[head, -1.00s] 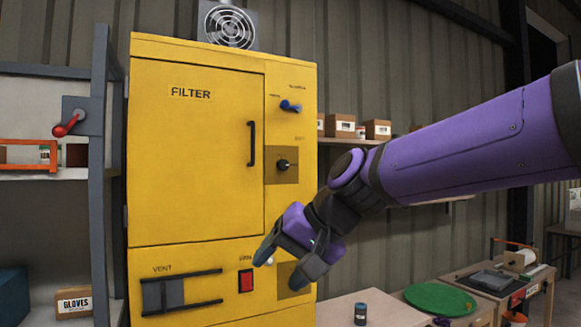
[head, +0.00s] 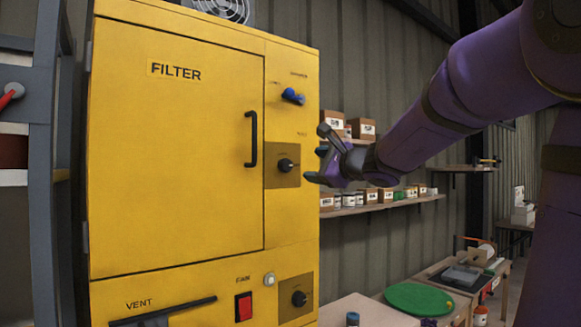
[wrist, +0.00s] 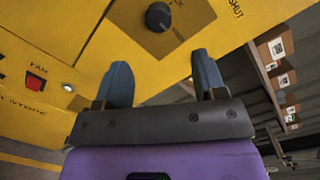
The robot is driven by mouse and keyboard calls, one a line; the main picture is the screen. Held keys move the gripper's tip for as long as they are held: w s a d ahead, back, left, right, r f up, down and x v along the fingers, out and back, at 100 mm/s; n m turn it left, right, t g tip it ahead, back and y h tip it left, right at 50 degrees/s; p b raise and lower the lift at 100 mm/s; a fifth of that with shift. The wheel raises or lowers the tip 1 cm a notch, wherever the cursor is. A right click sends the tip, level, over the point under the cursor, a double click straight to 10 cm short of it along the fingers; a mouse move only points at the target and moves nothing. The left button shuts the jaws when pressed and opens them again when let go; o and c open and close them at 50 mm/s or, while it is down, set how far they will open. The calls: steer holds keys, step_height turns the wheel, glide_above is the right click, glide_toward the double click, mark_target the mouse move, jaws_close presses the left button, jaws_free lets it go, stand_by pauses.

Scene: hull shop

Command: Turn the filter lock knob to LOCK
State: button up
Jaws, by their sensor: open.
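The yellow filter cabinet (head: 180,170) fills the left of the head view, its door shut. On its right strip, a blue knob (head: 293,96) sits at the top, a black knob (head: 287,165) on a brownish plate below it, and another black knob (head: 299,299) near the bottom. Their labels are too small to read in the head view, so I cannot tell which is the filter lock. My gripper (head: 318,155) is open and empty, right of the middle knob. In the wrist view, a black knob (wrist: 158,17) with SHUT beside its plate lies beyond my open fingers (wrist: 160,62).
A black door handle (head: 252,139) stands out left of the knobs. A red fan switch (head: 243,306) and a pale button (head: 269,279) are low on the cabinet. Shelves with boxes (head: 372,196) and a bench with a green disc (head: 418,299) are to the right.

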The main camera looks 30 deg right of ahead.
mark_target(288, 165)
steer(key=w, duration=0.3)
steer(key=w+a, duration=0.1)
steer(key=w, duration=0.6)
steer(key=shift+a, duration=0.15)
steer(key=c, duration=0.9)
